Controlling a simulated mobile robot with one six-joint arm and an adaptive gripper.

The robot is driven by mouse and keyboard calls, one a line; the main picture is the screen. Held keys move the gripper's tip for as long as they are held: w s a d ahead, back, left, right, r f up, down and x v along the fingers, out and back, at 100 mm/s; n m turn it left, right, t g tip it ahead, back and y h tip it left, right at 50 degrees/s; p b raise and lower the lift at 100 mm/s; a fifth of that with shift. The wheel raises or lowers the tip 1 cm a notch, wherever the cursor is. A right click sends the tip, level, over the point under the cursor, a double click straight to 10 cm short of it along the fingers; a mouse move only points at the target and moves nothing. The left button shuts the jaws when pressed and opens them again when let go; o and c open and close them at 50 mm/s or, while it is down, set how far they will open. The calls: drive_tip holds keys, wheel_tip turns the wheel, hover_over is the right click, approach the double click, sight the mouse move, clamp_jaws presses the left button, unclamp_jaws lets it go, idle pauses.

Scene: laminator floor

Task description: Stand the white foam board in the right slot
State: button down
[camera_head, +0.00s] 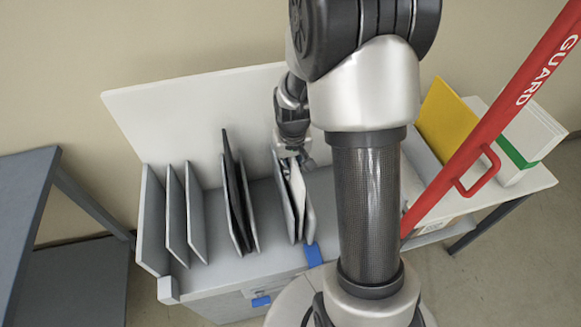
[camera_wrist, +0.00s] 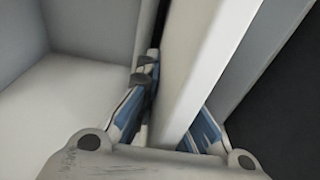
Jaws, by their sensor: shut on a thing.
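The white foam board (camera_head: 297,188) stands between the grey dividers of the rack's right slot (camera_head: 309,215), seen nearly edge-on and leaning slightly. My gripper (camera_head: 293,156) is at its upper edge. In the wrist view my gripper (camera_wrist: 172,115) is shut on the white foam board (camera_wrist: 195,70), one blue-and-grey finger on each side. Pale divider walls rise to the left and right of the board there. The board's lower edge is hidden, so I cannot tell whether it touches the slot floor.
A dark board (camera_head: 233,185) stands in the middle slot; the left dividers (camera_head: 176,215) hold nothing visible. A blue mark (camera_head: 313,254) lies before the right slot. A red guard bar (camera_head: 490,115) slants across the right, before a yellow board (camera_head: 445,115) and a white-green box (camera_head: 525,145).

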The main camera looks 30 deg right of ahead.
drive_tip(key=c, duration=2.2)
unclamp_jaws()
drive_tip(key=shift+f, duration=0.15)
drive_tip(key=o, duration=0.5)
drive_tip(key=r+p, duration=0.1)
drive_tip(key=r, duration=0.2)
drive_tip(key=r+p, duration=0.1)
drive_tip(key=r, duration=0.3)
drive_tip(key=s+r+p, duration=0.1)
drive_tip(key=r, duration=0.3)
drive_tip(key=shift+s+a+r+p, duration=0.1)
drive_tip(key=shift+a+r+p, duration=0.1)
drive_tip(key=shift+p, duration=0.2)
drive_tip(key=shift+s+a+r, duration=0.1)
drive_tip(key=shift+s+r, duration=0.05)
drive_tip(key=shift+r, duration=0.5)
drive_tip(key=s+a+r+n+t, duration=0.1)
drive_tip(key=s+a+r, duration=0.3)
drive_tip(key=s, duration=0.2)
drive_tip(key=s+a+r+n+t, duration=0.1)
drive_tip(key=s+a+r, duration=0.3)
drive_tip(key=s+r, duration=0.1)
drive_tip(key=s+a+r+n+t, duration=0.1)
drive_tip(key=s+a+r, duration=0.2)
drive_tip(key=s+r, duration=0.2)
drive_tip(key=shift+s+a, duration=0.2)
drive_tip(key=shift+s, duration=0.35)
drive_tip(key=shift+s+a, duration=0.2)
drive_tip(key=shift+s, duration=0.35)
